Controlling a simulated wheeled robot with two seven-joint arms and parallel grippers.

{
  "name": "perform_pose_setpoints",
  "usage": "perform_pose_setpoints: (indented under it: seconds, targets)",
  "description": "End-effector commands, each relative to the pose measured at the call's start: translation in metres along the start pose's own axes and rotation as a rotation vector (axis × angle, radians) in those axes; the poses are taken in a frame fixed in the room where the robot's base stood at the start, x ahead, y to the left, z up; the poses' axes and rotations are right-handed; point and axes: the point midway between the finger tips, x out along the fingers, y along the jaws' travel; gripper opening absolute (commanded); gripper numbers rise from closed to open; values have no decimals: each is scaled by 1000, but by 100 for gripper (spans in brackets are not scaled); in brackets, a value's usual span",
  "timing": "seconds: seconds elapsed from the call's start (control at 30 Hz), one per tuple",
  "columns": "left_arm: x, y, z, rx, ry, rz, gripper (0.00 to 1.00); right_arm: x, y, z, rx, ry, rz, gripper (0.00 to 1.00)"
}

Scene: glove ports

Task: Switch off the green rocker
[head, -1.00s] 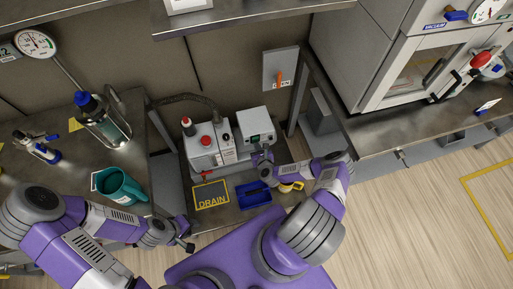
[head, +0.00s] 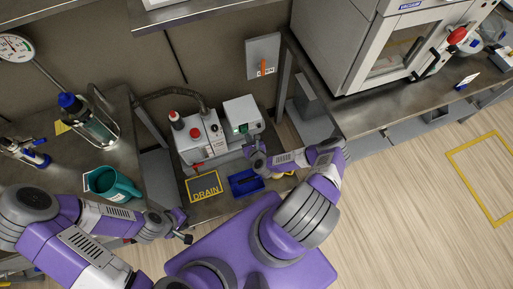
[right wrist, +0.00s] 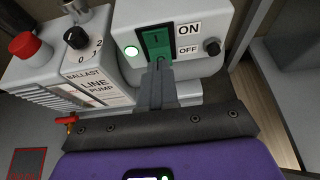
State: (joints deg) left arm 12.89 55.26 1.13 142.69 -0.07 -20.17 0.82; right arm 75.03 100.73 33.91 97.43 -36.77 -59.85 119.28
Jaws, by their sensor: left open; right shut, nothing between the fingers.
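The green rocker (right wrist: 156,40) sits on the front face of a white switch box (head: 240,112) on the pump, beside ON and OFF labels. The rocker's tilt is hard to judge. My left gripper (head: 187,238) is open, low and away from the pump.
The pump (head: 201,137) has a red button (right wrist: 28,45) and a black ballast knob (right wrist: 75,38). A small black knob (right wrist: 212,46) is right of the rocker. A blue tray (head: 246,182) and DRAIN plate (head: 205,188) lie in front. A teal mug (head: 112,184) stands left.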

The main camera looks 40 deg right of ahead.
Motion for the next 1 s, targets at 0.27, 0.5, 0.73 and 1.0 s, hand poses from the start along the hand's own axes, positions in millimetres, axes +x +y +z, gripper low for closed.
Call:
perform_pose_setpoints:
  seconds: [0.27, 0.5, 0.73, 1.0]
  targets:
    - [-15, 6, 1, 0, 0, 0, 43, -64, 2, 4, 0, 4, 4, 0]
    - [-19, 7, 1, 0, 0, 0, 43, -98, 3, 5, -1, 3, 6, 0]
    - [-20, 7, 1, 0, 0, 0, 43, -105, 2, 5, -3, 3, 5, 0]
    - [-18, 7, 1, 0, 0, 0, 43, -104, 3, 4, -3, 3, 6, 0]
